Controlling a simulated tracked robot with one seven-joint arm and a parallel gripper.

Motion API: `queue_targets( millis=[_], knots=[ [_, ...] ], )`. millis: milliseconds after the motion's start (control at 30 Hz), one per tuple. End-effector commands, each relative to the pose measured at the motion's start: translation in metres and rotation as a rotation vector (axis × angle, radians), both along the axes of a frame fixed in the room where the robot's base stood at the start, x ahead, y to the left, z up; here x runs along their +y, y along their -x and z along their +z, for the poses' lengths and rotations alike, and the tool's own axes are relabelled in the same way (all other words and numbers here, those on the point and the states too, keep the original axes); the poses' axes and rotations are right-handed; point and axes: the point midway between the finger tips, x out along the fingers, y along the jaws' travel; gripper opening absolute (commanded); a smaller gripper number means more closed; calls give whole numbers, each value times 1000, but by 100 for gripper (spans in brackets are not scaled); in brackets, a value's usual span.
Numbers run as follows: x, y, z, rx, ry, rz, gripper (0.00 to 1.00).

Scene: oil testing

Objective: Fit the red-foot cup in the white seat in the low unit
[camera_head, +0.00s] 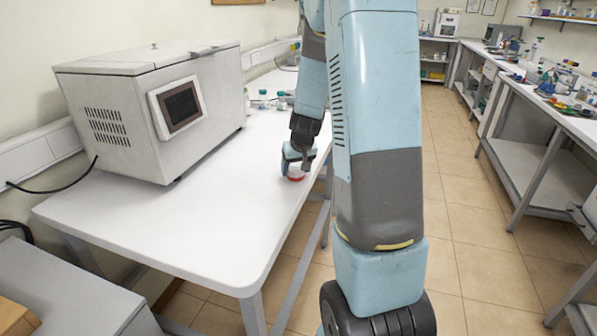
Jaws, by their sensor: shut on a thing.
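A small cup with a red lower part (296,178) is at the end of my arm, over or on the white table near its right edge. My gripper (297,164) is shut on it from above, and the jaws hide most of the cup. I cannot tell whether the cup touches the table. I cannot make out the white seat. A low grey unit (70,290) stands at the bottom left, and I cannot tell if it is the one named.
A large grey-white box with a screen (150,110) stands on the white table (190,225). Several small bottles (263,100) stand behind my gripper. The table's front part is clear. A bench with equipment (510,75) runs along the right, across a tiled floor.

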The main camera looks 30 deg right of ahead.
Motion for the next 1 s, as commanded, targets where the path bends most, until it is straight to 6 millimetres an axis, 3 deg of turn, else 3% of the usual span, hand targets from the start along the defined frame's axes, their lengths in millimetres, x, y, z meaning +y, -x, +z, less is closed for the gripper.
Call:
queue_targets(
  millis=[300,633,767,1000],
  knots=[
    [0,0,0,0,0,0,28],
    [0,-1,10,-2,0,3,27],
    [0,-1,30,-5,2,3,27],
    [-4,27,66,-5,2,0,27]
  ],
)
